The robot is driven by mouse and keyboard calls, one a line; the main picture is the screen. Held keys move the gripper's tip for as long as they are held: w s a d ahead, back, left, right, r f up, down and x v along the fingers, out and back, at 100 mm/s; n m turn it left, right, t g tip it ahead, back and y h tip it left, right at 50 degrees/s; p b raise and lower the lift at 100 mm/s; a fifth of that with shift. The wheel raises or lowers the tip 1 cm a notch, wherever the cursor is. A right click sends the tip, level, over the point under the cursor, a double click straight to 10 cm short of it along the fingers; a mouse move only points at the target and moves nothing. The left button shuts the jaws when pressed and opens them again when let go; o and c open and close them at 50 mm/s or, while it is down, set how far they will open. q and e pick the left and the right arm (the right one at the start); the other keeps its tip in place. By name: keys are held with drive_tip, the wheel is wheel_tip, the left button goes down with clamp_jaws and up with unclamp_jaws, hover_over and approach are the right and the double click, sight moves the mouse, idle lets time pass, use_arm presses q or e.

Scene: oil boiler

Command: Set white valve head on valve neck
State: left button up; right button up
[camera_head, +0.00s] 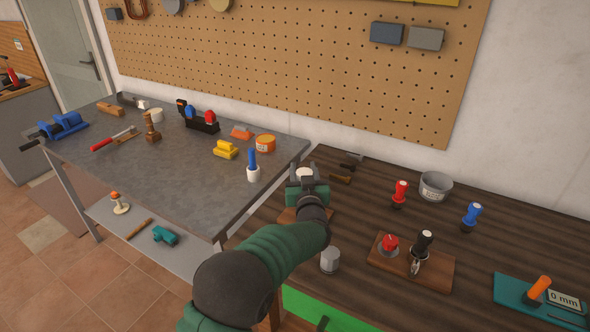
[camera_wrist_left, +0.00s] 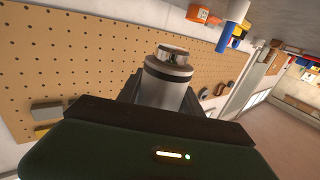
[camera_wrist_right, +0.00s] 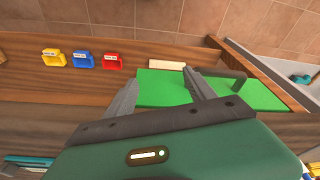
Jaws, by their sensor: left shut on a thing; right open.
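My left gripper (camera_head: 306,186) is shut on a pale, round-topped part, held above the dark wooden bench. In the left wrist view, this held part (camera_wrist_left: 168,76) is a grey cylinder with a shiny cap and a dark band. I cannot tell for sure that it is the white valve head. A wooden board (camera_head: 437,271) carries a red-topped fitting (camera_head: 389,243) and a black-handled fitting (camera_head: 423,243). I cannot pick out the valve neck; my left gripper and arm partly hide another board (camera_head: 288,216). My right gripper (camera_wrist_right: 160,92) is open and empty.
A grey cylinder (camera_head: 330,260) stands right of my left arm. A red-handled tool (camera_head: 399,193), a blue-handled tool (camera_head: 471,216) and a metal pot (camera_head: 436,186) stand behind. A teal gauge block (camera_head: 510,292) lies far right. A green drawer (camera_wrist_right: 165,88) is near my right gripper.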

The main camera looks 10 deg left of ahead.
use_arm(q)
drive_tip(key=shift+w+d, duration=0.15)
wheel_tip(320, 180, down, 5)
drive_tip(key=b, duration=0.3)
drive_tip(key=shift+r, duration=0.1)
idle(0.4)
idle(1.1)
idle(0.4)
drive_tip(key=shift+f+b, duration=0.7)
drive_tip(key=shift+f, duration=0.55)
